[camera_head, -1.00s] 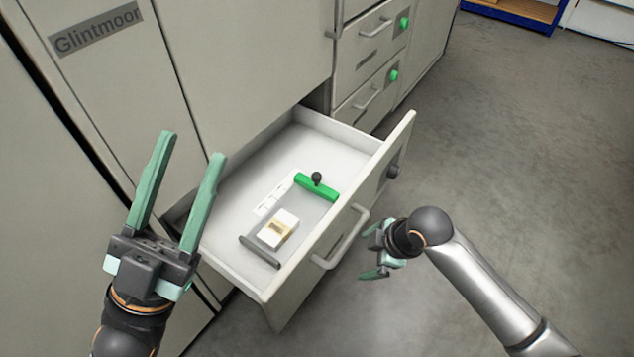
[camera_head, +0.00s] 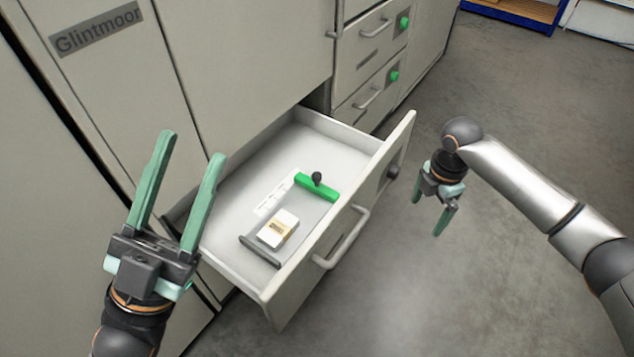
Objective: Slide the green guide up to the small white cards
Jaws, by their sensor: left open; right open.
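The green guide (camera_head: 316,187) is a bar with a black knob (camera_head: 318,178) on top, lying in the open drawer (camera_head: 228,222). The small white cards (camera_head: 278,229) are a stack with a gold-tan band, on a grey plate in the drawer. A gap of bare plate lies between the guide and the cards. A dark grey bar (camera_head: 259,252) stands on the cards' other side. My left gripper (camera_head: 191,146) is open and empty, left of the drawer. My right gripper (camera_head: 427,220) is open and empty, right of the drawer front, over the floor.
The drawer front has a bar handle (camera_head: 342,238) and a dark round knob (camera_head: 393,172). A white printed strip (camera_head: 272,199) lies beside the plate. Closed drawers with green knobs (camera_head: 394,76) are behind.

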